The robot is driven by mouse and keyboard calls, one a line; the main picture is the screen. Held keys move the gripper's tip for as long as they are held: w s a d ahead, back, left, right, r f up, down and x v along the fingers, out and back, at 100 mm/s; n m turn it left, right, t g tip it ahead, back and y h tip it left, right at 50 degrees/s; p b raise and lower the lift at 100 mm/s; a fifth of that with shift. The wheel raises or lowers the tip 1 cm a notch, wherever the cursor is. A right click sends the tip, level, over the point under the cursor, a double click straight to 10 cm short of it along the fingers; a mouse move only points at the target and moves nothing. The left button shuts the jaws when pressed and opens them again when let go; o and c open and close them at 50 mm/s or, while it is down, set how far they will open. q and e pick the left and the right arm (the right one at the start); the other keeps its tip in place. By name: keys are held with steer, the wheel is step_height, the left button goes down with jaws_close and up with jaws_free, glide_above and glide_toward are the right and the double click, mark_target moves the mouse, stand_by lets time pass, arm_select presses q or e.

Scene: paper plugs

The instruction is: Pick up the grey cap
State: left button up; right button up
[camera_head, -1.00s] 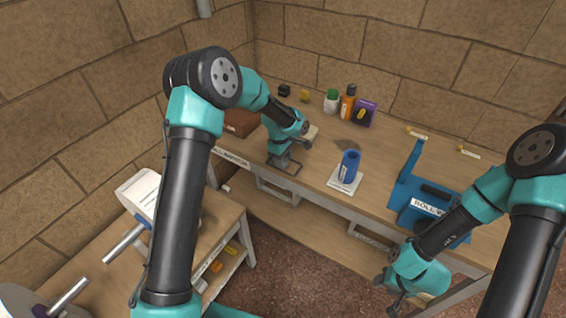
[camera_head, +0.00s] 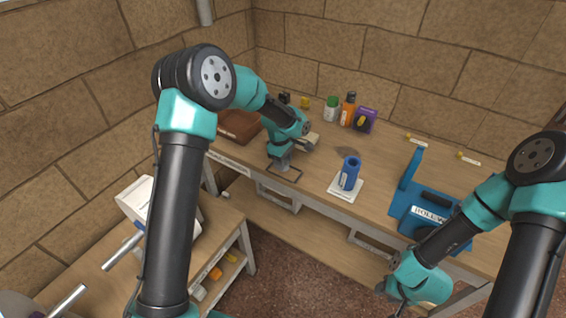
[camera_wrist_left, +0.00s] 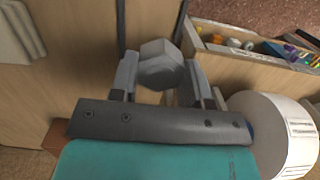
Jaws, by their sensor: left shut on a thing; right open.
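The grey cap (camera_wrist_left: 161,66) is a faceted, roughly hexagonal piece between the two fingers of my left gripper (camera_wrist_left: 160,72) in the left wrist view. The fingers are shut on its sides. In the head view my left gripper (camera_head: 281,163) is over the near edge of the workbench, at a thin dark square outline (camera_head: 290,178). The cap is too small to make out there. My right gripper (camera_head: 391,291) is open and low in front of the bench, partly hidden by its own wrist.
A blue cylinder (camera_head: 349,172) stands on a white pad right of my left gripper. A blue roll device (camera_head: 432,211) is further right. Bottles (camera_head: 348,109) and a purple box (camera_head: 366,120) stand at the back. A white roll (camera_wrist_left: 277,130) is close in the wrist view.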

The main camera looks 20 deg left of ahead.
arm_select(q)
steer(key=s+d+r, duration=0.1)
steer(key=s+d, duration=0.3)
steer(key=s, duration=1)
steer(key=shift+r, duration=0.15)
steer(key=shift+s+d, duration=0.1)
